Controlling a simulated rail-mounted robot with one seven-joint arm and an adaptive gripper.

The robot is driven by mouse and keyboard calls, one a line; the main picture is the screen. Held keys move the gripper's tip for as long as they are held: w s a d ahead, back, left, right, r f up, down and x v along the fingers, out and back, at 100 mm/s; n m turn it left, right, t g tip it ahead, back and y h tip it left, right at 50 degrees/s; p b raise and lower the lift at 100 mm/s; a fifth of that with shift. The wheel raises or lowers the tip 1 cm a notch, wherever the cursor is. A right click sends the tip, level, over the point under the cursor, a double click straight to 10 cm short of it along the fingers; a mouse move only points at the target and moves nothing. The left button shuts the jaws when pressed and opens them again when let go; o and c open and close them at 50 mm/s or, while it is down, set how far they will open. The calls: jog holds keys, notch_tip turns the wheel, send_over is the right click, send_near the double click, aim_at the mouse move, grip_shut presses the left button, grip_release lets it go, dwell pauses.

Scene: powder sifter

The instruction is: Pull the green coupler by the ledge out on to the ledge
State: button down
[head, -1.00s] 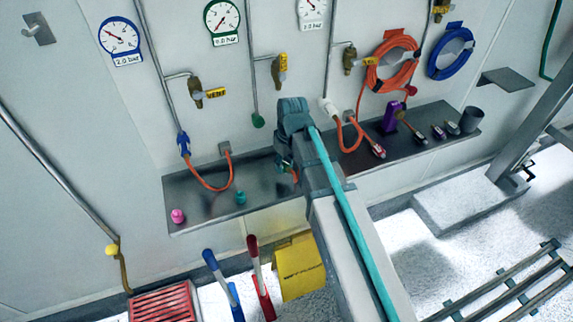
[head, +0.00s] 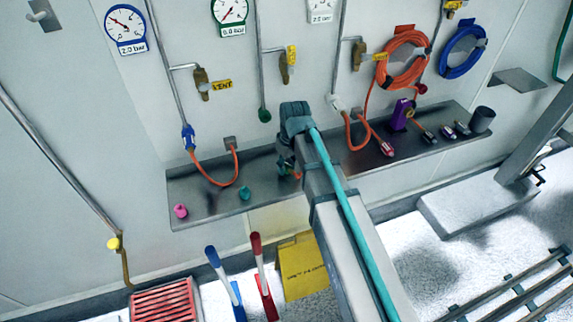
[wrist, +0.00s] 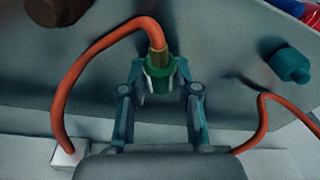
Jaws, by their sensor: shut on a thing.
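The green coupler (wrist: 158,80) is between my gripper's fingertips in the wrist view, with a brass end and an orange hose (wrist: 100,40) leaving it. The hose arcs left to a pale wall box (wrist: 68,152). My gripper (wrist: 160,77) is shut on the coupler. The grey ledge (wrist: 225,30) fills the background behind it; I cannot tell whether the coupler touches it. In the head view my gripper (head: 288,168) is over the middle of the ledge (head: 205,211), largely hidden by my arm. A green fitting (head: 264,115) ends a wall pipe just left of my arm.
A teal cap (head: 244,193) and a pink cap (head: 181,211) stand on the ledge's left part. A blue coupler (head: 188,138) with an orange hose (head: 205,180) hangs there too. A red coupler (head: 387,149) and a purple object (head: 402,115) are to the right.

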jog(key=c, duration=0.8)
grip_release()
jog(key=shift+o, duration=0.2)
notch_tip(320, 180, up, 12)
jog(key=d, duration=0.1)
jog(key=shift+s, duration=0.3)
jog(key=shift+d, duration=0.1)
